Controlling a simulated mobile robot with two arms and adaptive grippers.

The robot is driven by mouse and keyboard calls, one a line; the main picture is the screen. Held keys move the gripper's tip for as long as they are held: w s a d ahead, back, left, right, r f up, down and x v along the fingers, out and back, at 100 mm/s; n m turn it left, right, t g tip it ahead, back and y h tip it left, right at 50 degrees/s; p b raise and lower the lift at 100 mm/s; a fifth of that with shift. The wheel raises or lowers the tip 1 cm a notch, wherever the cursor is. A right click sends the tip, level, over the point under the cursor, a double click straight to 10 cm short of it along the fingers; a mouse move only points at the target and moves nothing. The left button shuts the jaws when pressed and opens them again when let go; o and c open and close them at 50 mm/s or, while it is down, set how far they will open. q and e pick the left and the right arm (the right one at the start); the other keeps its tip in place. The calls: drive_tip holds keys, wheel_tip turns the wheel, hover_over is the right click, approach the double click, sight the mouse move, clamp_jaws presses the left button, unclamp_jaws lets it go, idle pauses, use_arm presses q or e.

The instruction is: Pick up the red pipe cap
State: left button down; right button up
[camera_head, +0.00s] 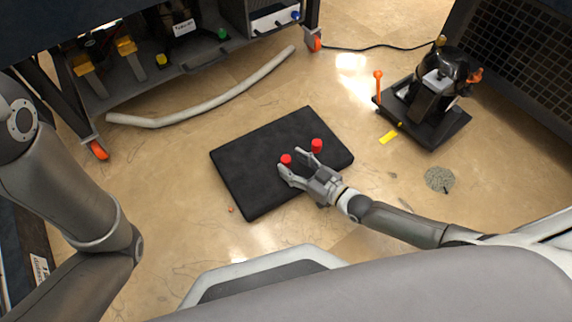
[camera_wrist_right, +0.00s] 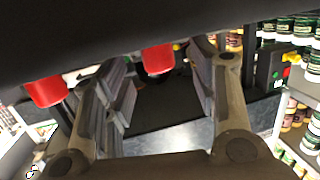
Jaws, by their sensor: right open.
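Two red pipe caps stand on a black mat (camera_head: 245,180) in the head view. One red cap (camera_head: 286,159) is at the fingertips of my right gripper (camera_head: 292,163); the other red cap (camera_head: 317,146) is to the right, outside the fingers. My right gripper is open and empty. In the right wrist view, which looks upside down, one red cap (camera_wrist_right: 158,59) shows between the spread fingers (camera_wrist_right: 156,75), without visible contact. The other red cap (camera_wrist_right: 46,91) is outside the left finger. My left arm is at the left; its gripper is out of view.
A black pump (camera_head: 432,92) on a dark base stands at the upper right. A pale hose (camera_head: 215,102) lies on the floor beyond the mat, before a wheeled cart (camera_head: 190,62). A grey round patch (camera_head: 439,180) and yellow piece (camera_head: 388,137) lie right of the mat.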

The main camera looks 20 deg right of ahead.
drive_tip(key=shift+b+x, duration=0.35)
drive_tip(key=shift+x, duration=0.7)
drive_tip(key=shift+c, duration=0.4)
drive_tip(key=c, duration=0.7)
